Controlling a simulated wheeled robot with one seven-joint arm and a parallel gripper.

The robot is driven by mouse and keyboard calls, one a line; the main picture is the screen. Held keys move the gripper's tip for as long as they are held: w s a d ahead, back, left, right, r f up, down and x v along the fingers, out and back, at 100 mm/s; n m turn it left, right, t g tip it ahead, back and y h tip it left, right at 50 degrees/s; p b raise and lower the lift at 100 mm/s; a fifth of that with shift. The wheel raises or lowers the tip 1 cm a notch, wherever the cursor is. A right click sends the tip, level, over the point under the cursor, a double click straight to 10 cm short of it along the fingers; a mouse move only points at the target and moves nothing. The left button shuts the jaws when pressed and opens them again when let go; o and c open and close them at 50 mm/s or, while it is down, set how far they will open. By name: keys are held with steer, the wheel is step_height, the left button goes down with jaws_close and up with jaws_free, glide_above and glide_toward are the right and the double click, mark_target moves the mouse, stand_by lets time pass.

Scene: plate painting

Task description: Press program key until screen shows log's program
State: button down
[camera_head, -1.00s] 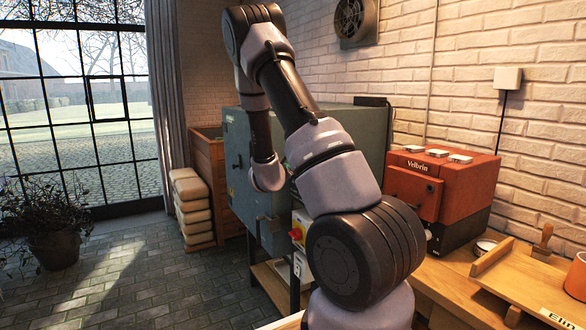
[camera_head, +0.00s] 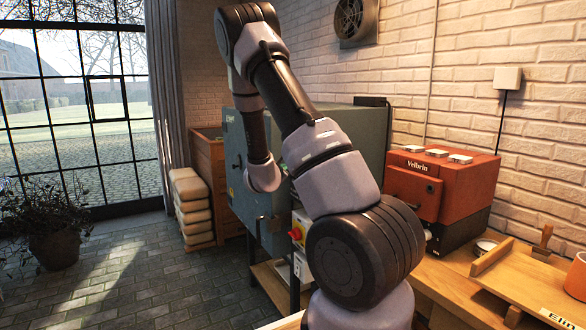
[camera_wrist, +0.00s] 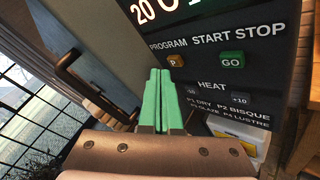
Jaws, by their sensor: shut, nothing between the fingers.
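The black control panel (camera_wrist: 210,85) fills the upper right of the wrist view. On it are the orange program key (camera_wrist: 174,61) marked P and the green GO key (camera_wrist: 232,60). Printed lines name P1 DRY, P2 BISQUE, P3 GLAZE and P4 LUSTRE. My gripper (camera_wrist: 160,72) is shut and empty, its green fingertips just left of the program key; I cannot tell if they touch it. No log is in view.
The blue-grey kiln (camera_head: 350,135) stands behind my arm in the head view. A red stop button (camera_head: 296,234) sits on its side box. A dark handle (camera_wrist: 85,85) is left of my fingers. A small red kiln (camera_head: 460,190) stands on the bench at right.

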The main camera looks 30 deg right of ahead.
steer(key=a, duration=0.5)
steer(key=shift+s, duration=0.1)
stand_by(0.9)
steer(key=s+a+r+m+g+y, duration=0.1)
steer(key=s+a+r+m+y, duration=1.05)
steer(key=r+m, duration=0.4)
steer(key=s+a+r+m+g, duration=0.1)
steer(key=s+m, duration=0.2)
steer(key=s, duration=0.5)
steer(key=s+a+r+m+g+y, duration=0.1)
steer(key=s+a+r+m, duration=0.1)
steer(key=s, duration=0.6)
steer(key=s+a+r+m+g, duration=0.1)
steer(key=s+m, duration=0.2)
steer(key=s, duration=0.5)
steer(key=shift+a+r+m+g+y, duration=0.25)
steer(key=shift+a+m+g+y, duration=0.1)
steer(key=shift+g, duration=0.05)
